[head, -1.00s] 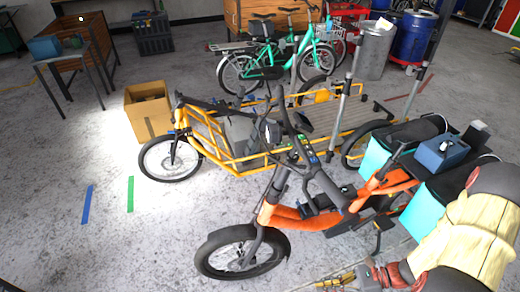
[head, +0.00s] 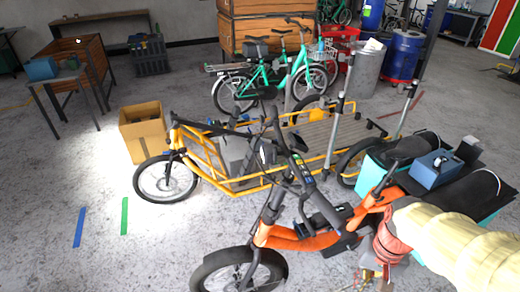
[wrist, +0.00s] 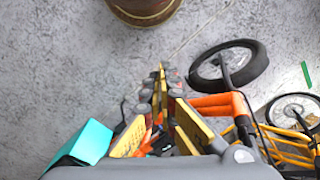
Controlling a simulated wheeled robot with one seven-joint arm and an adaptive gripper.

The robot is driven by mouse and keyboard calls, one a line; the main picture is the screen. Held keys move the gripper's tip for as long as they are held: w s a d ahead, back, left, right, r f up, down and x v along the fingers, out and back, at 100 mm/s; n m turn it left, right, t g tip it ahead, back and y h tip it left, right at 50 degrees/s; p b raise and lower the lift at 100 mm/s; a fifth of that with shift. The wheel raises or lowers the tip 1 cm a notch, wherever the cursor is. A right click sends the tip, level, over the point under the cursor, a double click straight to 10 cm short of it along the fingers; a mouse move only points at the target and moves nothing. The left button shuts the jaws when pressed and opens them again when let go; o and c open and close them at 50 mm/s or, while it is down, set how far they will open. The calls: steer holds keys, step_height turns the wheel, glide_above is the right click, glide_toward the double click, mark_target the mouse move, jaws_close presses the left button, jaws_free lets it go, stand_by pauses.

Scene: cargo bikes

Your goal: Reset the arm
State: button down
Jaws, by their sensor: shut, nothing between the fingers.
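My arm (head: 460,245) comes in at the lower right of the head view, beside the orange bike. My gripper (head: 368,278) hangs at the bottom edge there, partly cut off, and points downward. In the wrist view my gripper (wrist: 161,75) has its yellow-padded fingers drawn together at the tips, with nothing between them. The orange cargo bike (head: 300,240) stands close by, and its front wheel (wrist: 228,66) shows right of the fingers in the wrist view. I cannot tell the exact gap between gripper and bike.
A yellow cargo bike (head: 225,172) stands behind the orange one. A cardboard box (head: 143,132), a teal bike (head: 262,85) and a blue toolbox (head: 437,168) on the orange bike's rear are in view. A brown round container (wrist: 145,8) is at the wrist view's top.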

steer(key=s+a+r+n+t, duration=0.1)
steer(key=a+r+n+t, duration=0.3)
steer(key=r, duration=1)
steer(key=a+t, duration=0.1)
steer(key=a, duration=0.2)
steer(key=shift+t+h, duration=0.3)
steer(key=shift+h, duration=0.1)
